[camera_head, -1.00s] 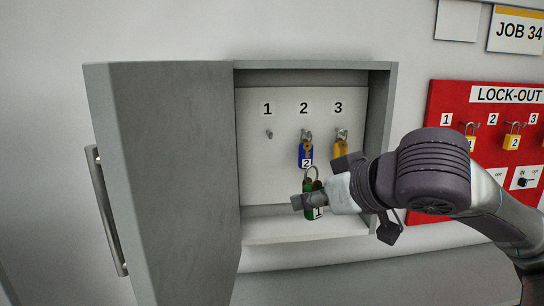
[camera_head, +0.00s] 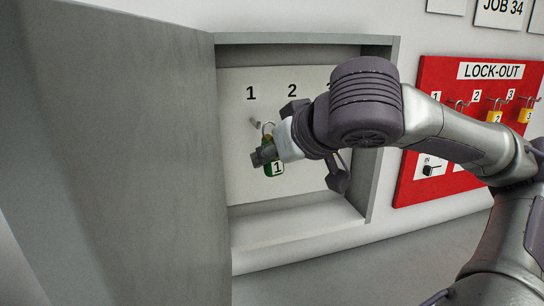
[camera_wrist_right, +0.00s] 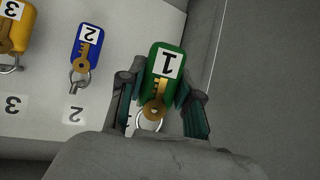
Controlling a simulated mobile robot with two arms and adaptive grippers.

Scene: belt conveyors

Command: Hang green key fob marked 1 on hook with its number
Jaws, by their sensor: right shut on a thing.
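The green key fob marked 1 (camera_head: 273,165) has a brass key and a metal ring. My right gripper (camera_head: 268,152) is shut on it in front of the cabinet's back panel. In the right wrist view the fob (camera_wrist_right: 166,66) sits between the fingers (camera_wrist_right: 160,95), its ring toward the palm. In the head view the ring is close beside hook 1 (camera_head: 254,121), below the number 1 label (camera_head: 251,93); I cannot tell whether they touch. The right wrist view shows the blue fob 2 (camera_wrist_right: 86,45) and yellow fob 3 (camera_wrist_right: 14,30) hanging. My left gripper is out of view.
The grey key cabinet (camera_head: 300,229) is open, its door (camera_head: 120,150) swung out at the left. A red lock-out board (camera_head: 440,75) with yellow padlocks hangs at the right. My right arm hides hooks 2 and 3 in the head view.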

